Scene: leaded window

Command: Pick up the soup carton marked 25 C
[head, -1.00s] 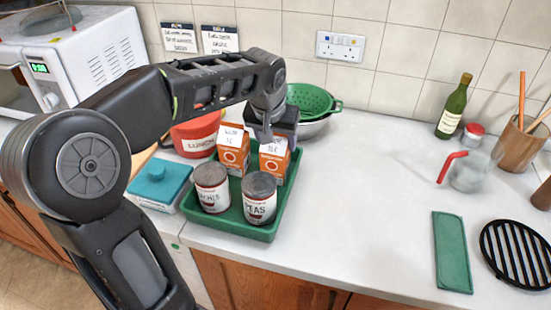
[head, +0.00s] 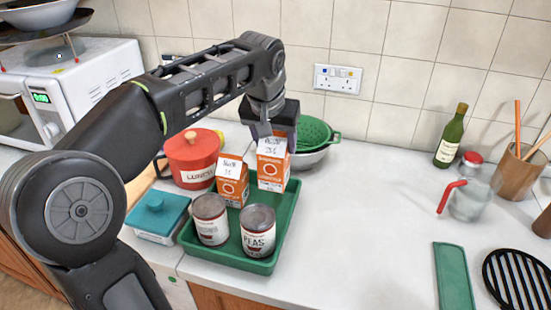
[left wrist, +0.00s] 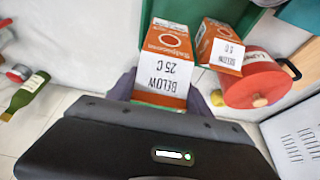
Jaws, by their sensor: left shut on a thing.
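The orange and white soup carton marked BELOW 25 C (head: 271,172) is upright in my left gripper (head: 272,138), raised above the back of the green tray (head: 284,228). In the left wrist view the same carton (left wrist: 168,62) sits between the fingers, its label upside down. My left gripper is shut on its top. A second orange carton (head: 232,187) stands in the tray to the left; in the left wrist view its label reads BELOW 5 C (left wrist: 226,55). My right gripper is not in view.
Two cans, one marked PEAS (head: 258,231) and another (head: 210,219), stand at the tray's front. A red lunch pot (head: 193,158), teal-lidded box (head: 157,213) and green colander (head: 316,134) are close around it.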

